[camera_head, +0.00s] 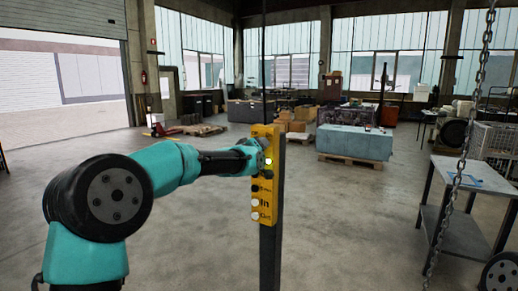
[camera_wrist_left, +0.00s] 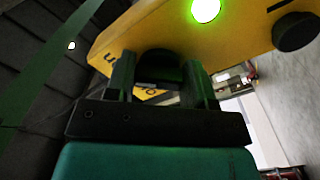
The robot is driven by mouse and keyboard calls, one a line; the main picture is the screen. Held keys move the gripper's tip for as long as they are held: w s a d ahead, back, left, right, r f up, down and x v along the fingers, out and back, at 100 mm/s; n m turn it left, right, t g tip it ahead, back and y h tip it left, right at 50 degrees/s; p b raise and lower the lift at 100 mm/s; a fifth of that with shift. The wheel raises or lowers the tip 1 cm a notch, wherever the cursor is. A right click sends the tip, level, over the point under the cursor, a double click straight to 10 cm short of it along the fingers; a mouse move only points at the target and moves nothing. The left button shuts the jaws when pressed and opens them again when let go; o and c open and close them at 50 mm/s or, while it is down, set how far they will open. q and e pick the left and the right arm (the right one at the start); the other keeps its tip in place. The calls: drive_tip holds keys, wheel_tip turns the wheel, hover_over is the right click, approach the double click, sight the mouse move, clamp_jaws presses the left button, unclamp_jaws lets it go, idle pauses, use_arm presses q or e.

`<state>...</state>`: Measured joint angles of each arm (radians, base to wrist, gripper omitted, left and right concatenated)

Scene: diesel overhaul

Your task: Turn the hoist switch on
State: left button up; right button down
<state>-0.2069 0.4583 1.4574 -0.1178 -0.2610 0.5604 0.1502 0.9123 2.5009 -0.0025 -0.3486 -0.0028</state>
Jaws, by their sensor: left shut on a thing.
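The yellow hoist control box (camera_head: 265,200) hangs upright in the middle of the head view, with a green lamp (camera_head: 268,161) lit on its face. My left gripper (camera_head: 258,158) reaches its upper part from the left. In the left wrist view the yellow box (camera_wrist_left: 130,30) fills the top, with the green lamp (camera_wrist_left: 206,10) glowing. The fingers of my left gripper (camera_wrist_left: 160,75) are on either side of a dark round switch knob (camera_wrist_left: 158,66), shut on it. Which way the knob points is hard to tell. My right gripper is not in view.
A dark post (camera_head: 270,258) stands under the box. A chain (camera_head: 460,170) hangs at the right beside a metal table (camera_head: 470,185). The floor around the box is clear.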

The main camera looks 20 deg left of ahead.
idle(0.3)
use_arm(q)
drive_tip(key=o, duration=0.9)
drive_tip(key=v, duration=1.7)
drive_tip(key=shift+s+a, duration=0.1)
drive_tip(key=shift+s, duration=0.1)
drive_tip(key=shift+f, duration=0.15)
